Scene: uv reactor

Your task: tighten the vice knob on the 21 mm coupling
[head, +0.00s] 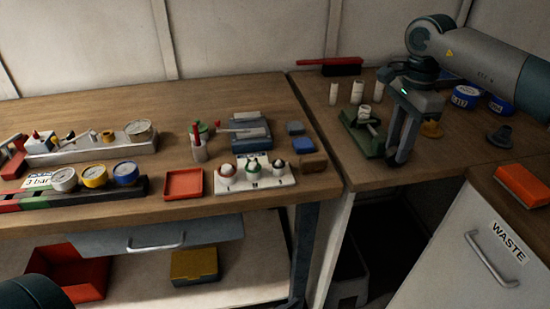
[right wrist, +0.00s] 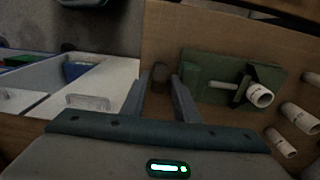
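The green vice (head: 372,146) stands on the right bench and holds a short white coupling (head: 364,113) in its jaw. The right wrist view shows the vice (right wrist: 222,97) with its thin screw and the coupling (right wrist: 260,96) at the far right jaw. A dark brown knob (right wrist: 160,74) lies in line with the screw, left of the vice. My right gripper (head: 396,156) points down beside the vice. In the right wrist view its two fingers (right wrist: 159,90) are apart, one on each side of the knob; contact is unclear. My left gripper is out of view.
Several white tubes (head: 333,93) stand behind the vice. Blue round tins (head: 466,96), an orange-brown knob-like piece (head: 432,130) and a grey one (head: 499,135) are right of the gripper. A red brush (head: 330,65) lies behind.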

